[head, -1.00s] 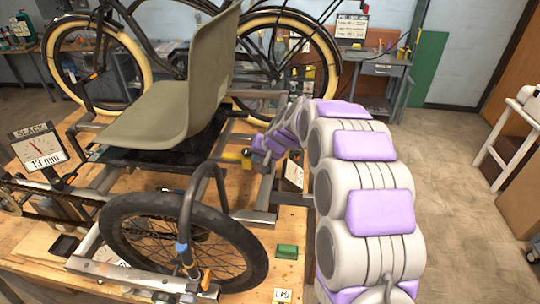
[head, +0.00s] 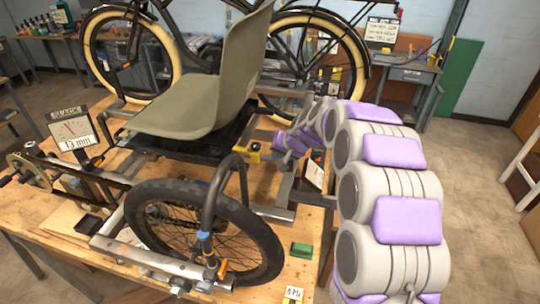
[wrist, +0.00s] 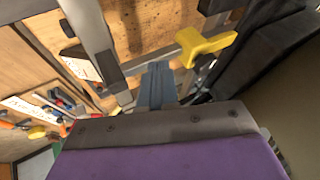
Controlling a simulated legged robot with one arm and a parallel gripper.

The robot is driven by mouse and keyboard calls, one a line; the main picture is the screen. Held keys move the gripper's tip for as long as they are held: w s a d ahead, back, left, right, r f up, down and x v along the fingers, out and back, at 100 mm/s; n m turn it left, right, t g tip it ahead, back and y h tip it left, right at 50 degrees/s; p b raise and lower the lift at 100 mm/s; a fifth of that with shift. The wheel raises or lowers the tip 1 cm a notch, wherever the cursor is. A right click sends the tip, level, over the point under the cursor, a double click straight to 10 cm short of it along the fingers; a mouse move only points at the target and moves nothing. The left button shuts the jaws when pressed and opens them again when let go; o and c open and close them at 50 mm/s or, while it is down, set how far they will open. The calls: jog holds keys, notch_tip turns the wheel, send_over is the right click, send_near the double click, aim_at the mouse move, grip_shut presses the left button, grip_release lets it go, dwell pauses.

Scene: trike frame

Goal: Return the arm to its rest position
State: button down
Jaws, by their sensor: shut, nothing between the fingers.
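My arm arches in from the right in the head view and reaches down beside the trike frame. My gripper (head: 280,152) is at its end, low behind the seat's right side, close to a yellow handle (head: 254,152). In the wrist view the grey fingers (wrist: 157,85) are together with nothing between them. The yellow handle (wrist: 208,45) is just to their upper right, on the frame's metal bars; whether they touch it I cannot tell. The trike's olive seat (head: 195,103) and front wheel (head: 205,235) are left of my arm.
The trike frame stands on a wooden bench (head: 60,215). A gauge sign (head: 73,129) reads 13 mm slack. A green block (head: 302,249) lies at the bench's right edge. Tools (wrist: 60,100) lie lower left in the wrist view.

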jog(key=shift+a+p+v, duration=0.3)
jog(key=shift+p+v, duration=0.2)
jog(key=shift+v, duration=3.8)
jog(key=s+d+f+n+g+h, duration=0.1)
jog(key=s+g, duration=0.3)
jog(key=s, duration=1.9)
jog(key=s+d+f+n+g+h+b, duration=0.1)
jog(key=s+d+g+h, duration=0.2)
jog(key=s, duration=2.1)
jog(key=shift+d+g, duration=0.2)
jog(key=shift+g, duration=0.3)
jog(key=shift+s+d+f, duration=0.1)
jog(key=shift+s+d, duration=0.05)
jog(key=shift+d, duration=0.2)
jog(key=shift+a, duration=0.25)
jog(key=c, duration=1.9)
grip_release()
jog(key=shift+d, duration=0.1)
